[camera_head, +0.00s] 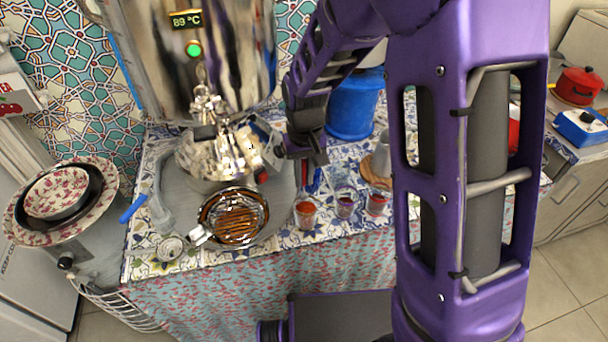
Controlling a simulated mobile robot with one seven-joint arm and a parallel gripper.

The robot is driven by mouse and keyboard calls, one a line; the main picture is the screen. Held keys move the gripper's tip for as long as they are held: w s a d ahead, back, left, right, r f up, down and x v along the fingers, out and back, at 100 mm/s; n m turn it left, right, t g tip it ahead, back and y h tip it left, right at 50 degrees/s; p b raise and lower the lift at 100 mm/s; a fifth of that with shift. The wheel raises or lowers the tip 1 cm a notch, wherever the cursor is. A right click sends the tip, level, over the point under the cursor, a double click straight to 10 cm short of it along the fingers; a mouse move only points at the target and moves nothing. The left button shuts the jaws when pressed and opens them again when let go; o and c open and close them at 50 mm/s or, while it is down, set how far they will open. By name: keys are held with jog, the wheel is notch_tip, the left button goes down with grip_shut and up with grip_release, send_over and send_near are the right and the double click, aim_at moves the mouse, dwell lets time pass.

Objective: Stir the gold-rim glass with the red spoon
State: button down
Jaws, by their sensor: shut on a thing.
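My gripper (306,156) is at the end of the purple arm, above the patterned tabletop behind the row of small glasses. It is shut on a thin red piece that looks like the red spoon (305,174), mostly hidden by the fingers. Three small glasses stand in a row in front of it: the left one (306,212) holds orange-red contents, the middle one (345,204) dark purple, the right one (376,204) red. I cannot tell which rim is gold, nor whether the spoon tip is inside a glass.
A blue container (354,105) is behind the glasses. Floral bowls (62,192) stand at far left. My arm hides the table's right part.

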aim_at(304, 161)
notch_tip(304, 161, up, 2)
jog(key=shift+r+p, duration=0.25)
jog(key=shift+p, duration=0.4)
jog(key=shift+r, duration=1.25)
